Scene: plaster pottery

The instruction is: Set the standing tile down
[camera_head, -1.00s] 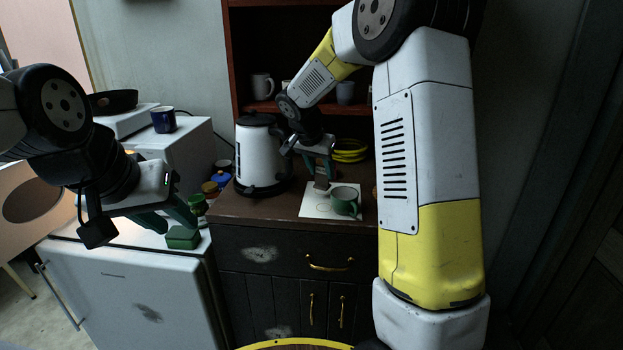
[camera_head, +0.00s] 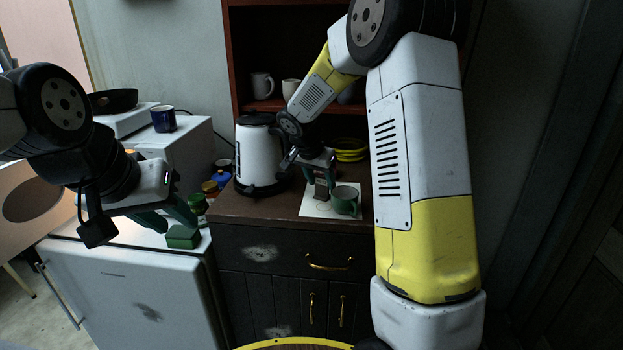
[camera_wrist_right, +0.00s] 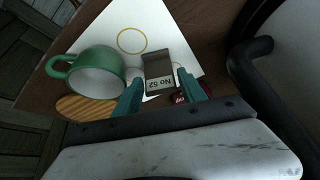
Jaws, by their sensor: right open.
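The standing tile (camera_head: 321,187) is a small grey-brown piece. It stands on a white sheet (camera_head: 311,211) on the dark cabinet. In the right wrist view the tile (camera_wrist_right: 158,68) shows a pale label reading "No 52". My right gripper (camera_wrist_right: 159,82) is open, with one green finger on each side of the tile; contact cannot be told. In the head view the right gripper (camera_head: 320,183) is low over the sheet. My left gripper (camera_head: 180,221) seems open and empty, above the white fridge near a green block (camera_head: 182,238).
A green mug (camera_head: 346,200) stands on the sheet close beside the tile; it also shows in the wrist view (camera_wrist_right: 98,74). A white kettle (camera_head: 258,160) stands left of my right gripper. Yellow rings (camera_head: 350,150) lie behind. A wooden oval (camera_wrist_right: 87,107) lies near the mug.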

